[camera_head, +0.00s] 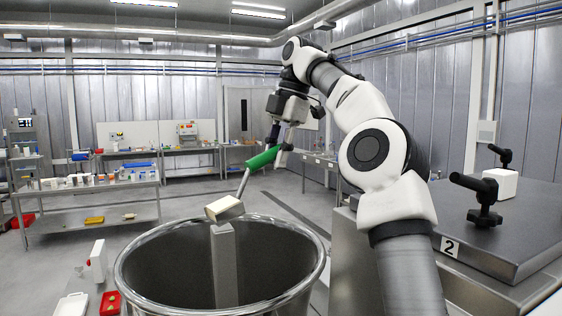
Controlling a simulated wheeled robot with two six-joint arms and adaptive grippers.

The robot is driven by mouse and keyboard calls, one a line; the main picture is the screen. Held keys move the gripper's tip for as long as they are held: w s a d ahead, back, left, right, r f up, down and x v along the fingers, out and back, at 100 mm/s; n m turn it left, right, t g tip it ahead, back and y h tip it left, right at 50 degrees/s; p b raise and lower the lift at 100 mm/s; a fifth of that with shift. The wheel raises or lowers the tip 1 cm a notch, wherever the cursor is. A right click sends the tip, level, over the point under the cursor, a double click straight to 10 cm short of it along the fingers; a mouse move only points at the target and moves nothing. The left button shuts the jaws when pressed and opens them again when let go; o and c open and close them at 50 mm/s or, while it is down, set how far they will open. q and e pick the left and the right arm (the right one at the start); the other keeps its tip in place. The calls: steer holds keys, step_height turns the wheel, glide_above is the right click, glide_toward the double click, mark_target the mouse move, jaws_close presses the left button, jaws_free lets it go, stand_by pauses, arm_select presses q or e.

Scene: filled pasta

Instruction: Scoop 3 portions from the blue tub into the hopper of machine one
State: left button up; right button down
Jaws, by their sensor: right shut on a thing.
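My right gripper (281,148) is shut on the green handle (262,158) of a scoop. The scoop's metal shank slants down to the left, and its boxy head (224,208) is over a large round steel hopper (135,292). The head's face looks pale cream; I cannot tell whether it holds a portion. A grey upright bar (225,265) stands inside the hopper, below the scoop head. No number shows on this hopper. I cannot make out the blue tub. My left gripper is out of view.
A steel machine top marked 2 (500,232) with black knobs (483,200) stands at the right. Red trays (110,302) and a white item (98,262) are at the lower left. Steel tables (60,215) stand further back, beyond open floor.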

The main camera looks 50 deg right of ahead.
steer(key=a+r+h, duration=0.1)
steer(key=w+a+r+h, duration=0.1)
steer(key=a+h, duration=0.1)
steer(key=w+a+r+g+h, duration=0.1)
steer(key=a+r, duration=0.1)
steer(key=shift+w+a+h, duration=0.1)
steer(key=shift+w+h, duration=0.05)
steer(key=shift+h, duration=0.15)
steer(key=w+a+r+g+h, duration=0.1)
steer(key=w+a+r+h, duration=0.1)
steer(key=a+h, duration=0.2)
steer(key=shift+a+n, duration=0.3)
steer(key=shift+a, duration=0.9)
steer(key=shift+w+d, duration=0.1)
steer(key=shift+d, duration=0.05)
steer(key=shift+r, duration=0.1)
